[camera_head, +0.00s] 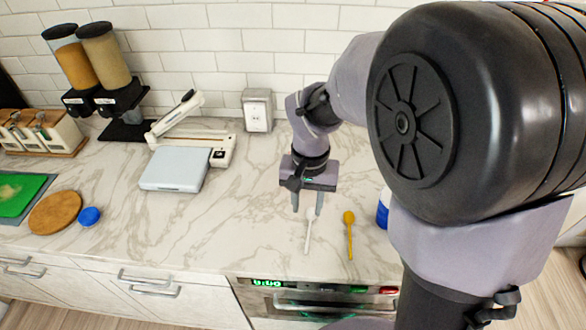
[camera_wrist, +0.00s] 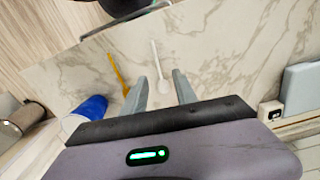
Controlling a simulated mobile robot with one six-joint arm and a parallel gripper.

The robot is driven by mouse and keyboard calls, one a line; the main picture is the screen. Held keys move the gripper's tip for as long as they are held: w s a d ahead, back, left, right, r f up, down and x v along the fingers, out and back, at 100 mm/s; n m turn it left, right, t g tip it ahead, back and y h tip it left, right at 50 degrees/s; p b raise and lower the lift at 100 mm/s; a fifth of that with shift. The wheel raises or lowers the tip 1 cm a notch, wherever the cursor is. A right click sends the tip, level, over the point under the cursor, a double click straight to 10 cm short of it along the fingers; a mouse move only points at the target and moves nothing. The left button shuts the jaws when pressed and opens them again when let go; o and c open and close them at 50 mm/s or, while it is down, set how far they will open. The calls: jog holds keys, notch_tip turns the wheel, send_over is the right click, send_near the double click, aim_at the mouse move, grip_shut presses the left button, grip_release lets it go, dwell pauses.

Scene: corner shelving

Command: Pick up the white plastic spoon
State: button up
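The white plastic spoon (camera_head: 308,231) lies on the marble counter, just below my gripper in the head view. In the wrist view the white spoon (camera_wrist: 158,64) lies ahead of the fingertips, with its bowl end nearest them and its handle pointing away. My gripper (camera_head: 307,208) is above the counter, pointing down, with its two fingers apart and nothing between them. In the wrist view my gripper (camera_wrist: 162,82) also shows open, the bowl end of the spoon lying in line with the gap. I cannot tell the exact height above the spoon.
A yellow spoon (camera_head: 349,236) lies close to the right of the white one. A blue and white object (camera_head: 383,209) stands further right, partly hidden by my arm. A white scale-like device (camera_head: 175,168) sits to the left. The counter's front edge is near the spoon handles.

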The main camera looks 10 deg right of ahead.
jog(key=b, duration=0.3)
send_over(308, 236)
jog(key=f, duration=0.7)
jog(key=shift+a+f, duration=0.3)
jog(key=shift+f, duration=0.1)
jog(key=f, duration=0.1)
jog(key=f+b, duration=0.1)
jog(key=f, duration=0.1)
jog(key=f+b, duration=0.1)
jog(key=f, duration=0.1)
jog(key=shift+d+f, duration=0.1)
jog(key=shift+d, duration=0.25)
grip_shut()
